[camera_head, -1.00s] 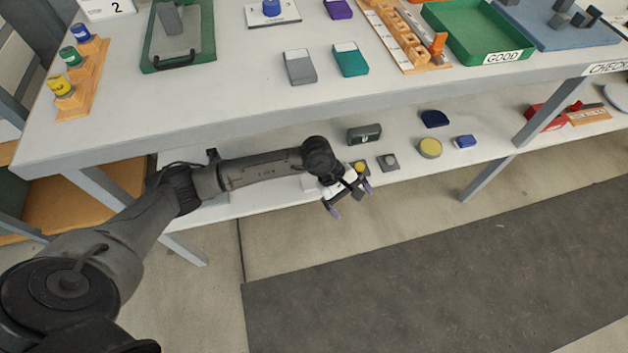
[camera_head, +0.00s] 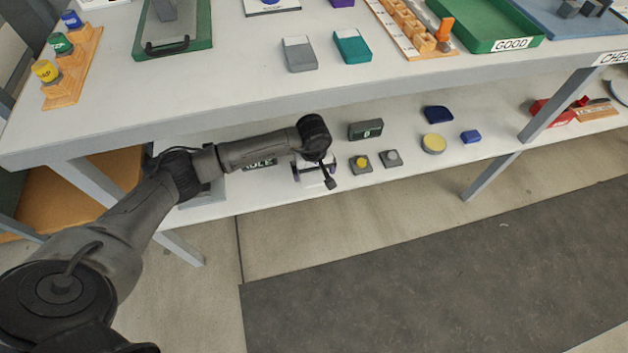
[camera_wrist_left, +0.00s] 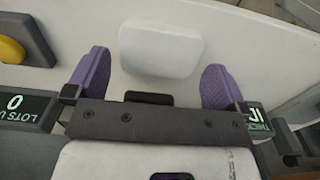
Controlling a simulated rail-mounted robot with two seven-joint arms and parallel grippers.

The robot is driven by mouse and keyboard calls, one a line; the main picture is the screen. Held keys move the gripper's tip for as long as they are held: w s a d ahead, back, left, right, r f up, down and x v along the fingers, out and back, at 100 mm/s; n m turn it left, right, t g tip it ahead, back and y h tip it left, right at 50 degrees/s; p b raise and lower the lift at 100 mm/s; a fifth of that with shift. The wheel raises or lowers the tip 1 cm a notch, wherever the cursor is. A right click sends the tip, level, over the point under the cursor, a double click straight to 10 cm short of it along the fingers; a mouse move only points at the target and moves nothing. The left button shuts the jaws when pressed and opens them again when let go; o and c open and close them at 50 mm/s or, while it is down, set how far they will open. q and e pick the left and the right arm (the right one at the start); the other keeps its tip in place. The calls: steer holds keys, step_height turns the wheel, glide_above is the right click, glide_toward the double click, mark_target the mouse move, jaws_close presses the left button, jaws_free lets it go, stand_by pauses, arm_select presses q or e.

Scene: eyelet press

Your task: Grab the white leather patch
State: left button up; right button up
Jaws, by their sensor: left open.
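The white leather patch (camera_wrist_left: 160,48) shows in the left wrist view as a pale block with rounded corners, lying on the white lower shelf. My left gripper (camera_wrist_left: 156,64) is open, with its purple fingers apart. In that view the fingers stand to the left and right of the patch's lower part, with a gap on each side; I cannot tell their height above the shelf. In the head view my left gripper (camera_head: 316,174) is over the lower shelf, and the arm and hand hide the patch. My right gripper is not in view.
On the lower shelf (camera_head: 260,201), a yellow-button box (camera_head: 359,162), a grey-button box (camera_head: 390,159) and a dark counter box (camera_head: 365,129) stand right of the gripper. A round yellow-topped item (camera_head: 433,143) lies farther right. The upper tabletop (camera_head: 240,85) overhangs behind.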

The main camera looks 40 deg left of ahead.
arm_select(q)
steer(key=shift+f, duration=0.9)
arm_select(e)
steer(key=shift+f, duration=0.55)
arm_select(q)
steer(key=c, duration=0.7)
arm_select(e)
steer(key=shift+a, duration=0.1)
arm_select(q)
steer(key=shift+r, duration=0.1)
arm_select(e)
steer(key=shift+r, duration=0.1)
